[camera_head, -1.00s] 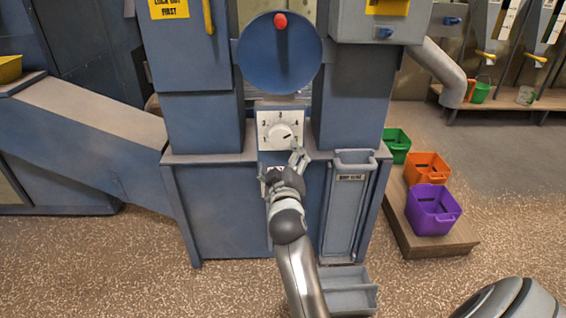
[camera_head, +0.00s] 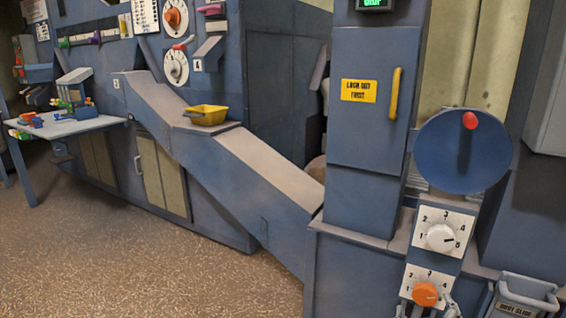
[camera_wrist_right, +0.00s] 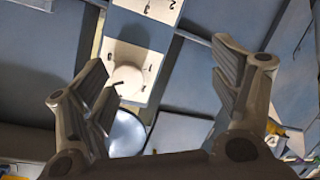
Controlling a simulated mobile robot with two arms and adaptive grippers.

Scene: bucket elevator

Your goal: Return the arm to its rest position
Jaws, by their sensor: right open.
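My right gripper (camera_wrist_right: 165,75) is open and empty in the wrist view, its two fingers spread wide. In the head view only its fingertips (camera_head: 428,307) show at the bottom edge, around or in front of the orange knob (camera_head: 425,294) on the lower dial plate; I cannot tell whether they touch it. The white knob (camera_head: 440,237) on the upper dial plate is above them. A white knob (camera_wrist_right: 127,80) also shows between the fingers in the wrist view, apart from them. Most of my right arm is hidden below the frame. My left gripper is out of view.
A blue wheel (camera_head: 464,151) with a red handle juts out above the dials. A grey bin (camera_head: 524,294) stands right of them. A sloping chute (camera_head: 255,170) carries a yellow tray (camera_head: 206,115). The floor (camera_head: 130,265) at left is clear.

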